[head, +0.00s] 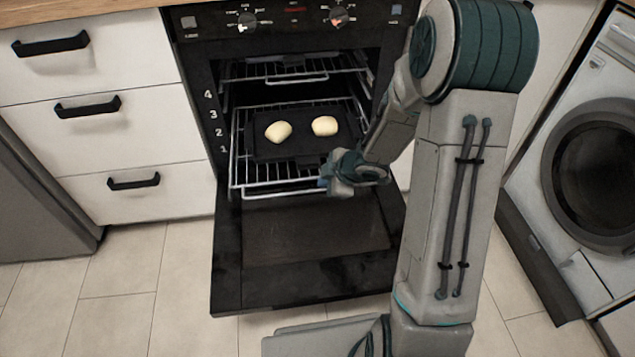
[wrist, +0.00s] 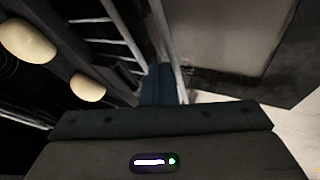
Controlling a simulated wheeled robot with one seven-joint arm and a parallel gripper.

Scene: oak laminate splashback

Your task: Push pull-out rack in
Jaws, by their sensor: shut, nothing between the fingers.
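The pull-out rack (head: 238,172) is a wire rack sticking out of the open oven over its lowered door. A dark tray (head: 268,150) with two pale rolls (head: 278,131) sits on it. My gripper (head: 325,181) is at the rack's front right, close to its front bar. In the wrist view, the shut fingers (wrist: 160,85) are beside the rack's front bar (wrist: 166,48); I cannot tell whether they touch it. The rolls (wrist: 88,86) show at the left there. My wrist hides the rack's front right corner in the head view.
The oven door (head: 300,280) is folded down below the rack. An upper rack (head: 290,72) is inside the oven. White drawers (head: 135,130) stand at left and a washing machine (head: 595,165) at right. Tiled floor (head: 120,290) is clear at front left.

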